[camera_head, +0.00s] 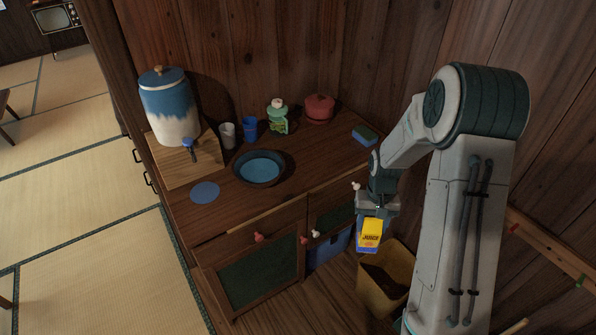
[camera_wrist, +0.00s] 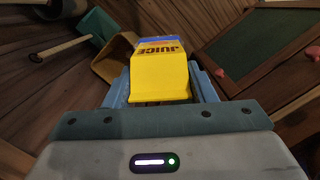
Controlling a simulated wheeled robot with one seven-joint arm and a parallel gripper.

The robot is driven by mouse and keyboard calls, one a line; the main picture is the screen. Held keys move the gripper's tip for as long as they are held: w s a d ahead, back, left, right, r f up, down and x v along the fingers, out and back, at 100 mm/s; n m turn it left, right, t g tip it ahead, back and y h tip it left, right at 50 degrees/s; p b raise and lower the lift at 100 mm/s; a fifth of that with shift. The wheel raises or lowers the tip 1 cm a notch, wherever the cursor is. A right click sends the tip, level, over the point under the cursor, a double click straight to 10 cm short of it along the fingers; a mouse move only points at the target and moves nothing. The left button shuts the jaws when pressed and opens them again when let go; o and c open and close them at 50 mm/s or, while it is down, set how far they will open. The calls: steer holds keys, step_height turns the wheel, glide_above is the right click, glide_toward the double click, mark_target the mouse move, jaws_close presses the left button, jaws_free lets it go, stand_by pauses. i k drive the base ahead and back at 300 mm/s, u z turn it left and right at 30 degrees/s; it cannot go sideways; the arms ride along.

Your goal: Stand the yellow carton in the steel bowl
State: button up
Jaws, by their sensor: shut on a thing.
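The yellow carton (camera_head: 369,235), printed "JUICE" with a blue end, hangs in my gripper (camera_head: 372,215) in front of the cabinet's right end, beyond the countertop edge. In the wrist view the carton (camera_wrist: 160,76) sits between the two blue fingers, which are shut on it. The only bowl in view is a dark round bowl (camera_head: 238,170) with a blue inside, on the countertop to the left of my gripper. It looks empty, and I cannot tell if it is steel. The bowl does not show in the wrist view.
On the countertop (camera_head: 300,165) stand a water crock (camera_head: 168,105), a white cup (camera_head: 227,136), a blue cup (camera_head: 250,128), a green-and-white container (camera_head: 278,120), a red pot (camera_head: 319,107) and a sponge (camera_head: 365,135). A blue disc (camera_head: 204,193) lies left of the bowl. A tan bin (camera_head: 398,262) stands below my gripper.

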mark_target(260, 178)
steer(key=z, duration=0.8)
steer(key=i, duration=0.6)
steer(key=u, duration=1.85)
